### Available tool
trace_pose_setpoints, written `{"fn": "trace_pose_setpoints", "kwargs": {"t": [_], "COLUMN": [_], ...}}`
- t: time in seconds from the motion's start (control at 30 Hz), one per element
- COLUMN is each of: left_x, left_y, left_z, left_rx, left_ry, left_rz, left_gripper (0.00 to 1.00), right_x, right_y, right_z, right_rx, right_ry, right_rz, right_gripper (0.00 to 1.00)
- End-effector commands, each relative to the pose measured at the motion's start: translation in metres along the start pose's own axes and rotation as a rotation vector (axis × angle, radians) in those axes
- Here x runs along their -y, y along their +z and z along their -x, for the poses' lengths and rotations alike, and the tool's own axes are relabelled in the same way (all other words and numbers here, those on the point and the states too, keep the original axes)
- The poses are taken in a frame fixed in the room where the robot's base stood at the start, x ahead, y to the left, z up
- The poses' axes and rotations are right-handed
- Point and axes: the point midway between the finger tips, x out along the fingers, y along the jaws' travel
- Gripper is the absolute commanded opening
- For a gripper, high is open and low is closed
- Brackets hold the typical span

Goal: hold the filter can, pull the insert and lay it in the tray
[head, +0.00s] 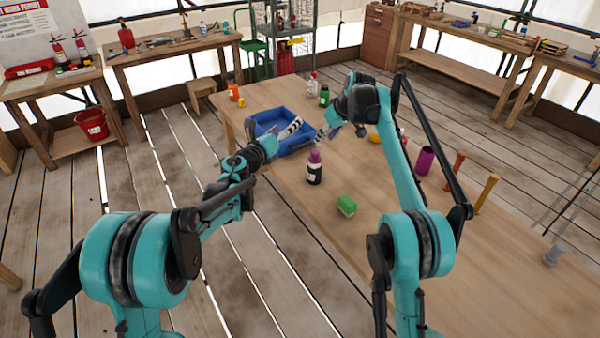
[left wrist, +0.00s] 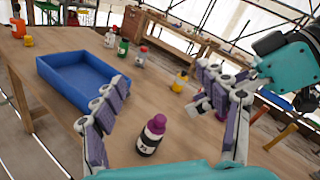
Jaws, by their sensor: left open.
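The blue tray (head: 258,119) lies on the table's far left part; in the left wrist view (left wrist: 84,77) it looks empty. My left gripper (head: 302,134) is open with nothing between its fingers, over or beside the tray's near right edge. In the left wrist view its fingers (left wrist: 165,112) spread wide above the table. My right gripper (head: 346,127) hangs right of the tray; its fingers are too small to read. A purple cylinder (head: 425,160) stands upright right of my right arm and may be the filter can. I cannot make out an insert.
A black bottle with purple cap (head: 314,168) stands near the tray, also in the left wrist view (left wrist: 150,137). Bottles (head: 324,96) stand behind. The near right table is mostly clear.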

Motion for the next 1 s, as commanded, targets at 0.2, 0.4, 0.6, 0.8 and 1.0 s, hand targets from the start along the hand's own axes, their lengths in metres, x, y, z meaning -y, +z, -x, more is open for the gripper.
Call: {"fn": "trace_pose_setpoints", "kwargs": {"t": [0.2,0.4,0.6,0.8,1.0], "left_x": [-0.040,-0.068,-0.076,-0.074,-0.073], "left_y": [-0.105,-0.164,-0.184,-0.197,-0.209], "left_z": [-0.036,-0.041,-0.048,-0.075,-0.099], "left_rx": [-0.260,-0.404,-0.446,-0.445,-0.444], "left_ry": [-0.120,-0.185,-0.204,-0.204,-0.202], "left_rz": [-0.399,-0.585,-0.634,-0.632,-0.632], "left_gripper": [0.73,0.73,0.73,0.73,0.73], "right_x": [0.000,0.000,0.000,0.000,0.000], "right_y": [0.000,0.000,0.000,0.000,0.000], "right_z": [0.000,0.000,0.000,0.000,0.000], "right_rx": [0.000,0.000,0.000,0.000,0.000], "right_ry": [0.000,0.000,0.000,0.000,0.000], "right_rz": [0.000,0.000,0.000,0.000,0.000], "right_gripper": [0.34,0.34,0.34,0.34,0.34]}}
